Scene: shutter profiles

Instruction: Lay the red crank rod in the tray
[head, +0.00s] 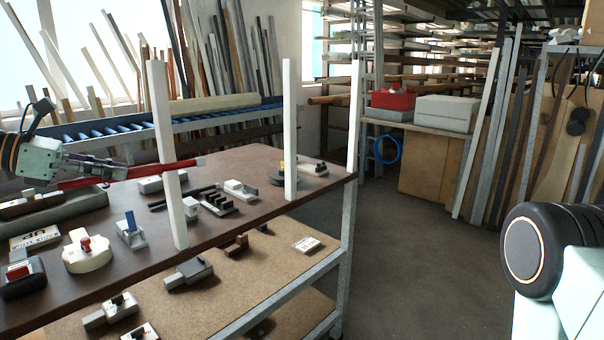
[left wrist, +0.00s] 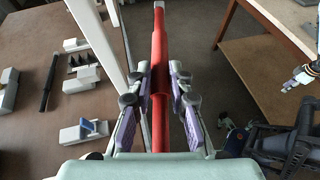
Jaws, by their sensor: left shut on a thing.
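My left gripper (head: 120,172) is shut around the red crank rod (head: 190,163), which sticks out past the fingers to the right, above the dark tabletop. In the left wrist view the rod (left wrist: 159,48) runs lengthwise between the purple-sided fingers of my left gripper (left wrist: 162,85). In the head view the rod's far end passes by a white upright post. A long grey tray-like piece (head: 70,208) lies on the table at the left, below the gripper. I cannot tell for sure that it is the tray. My right gripper does not show clearly.
White posts (head: 168,150) (head: 290,130) rise at the table's front edge. Small fixtures, including a cream round one (head: 87,252) and a blue-topped one (head: 131,232), stand on the table. A lower shelf (head: 270,255) holds more parts. The floor at the right is clear.

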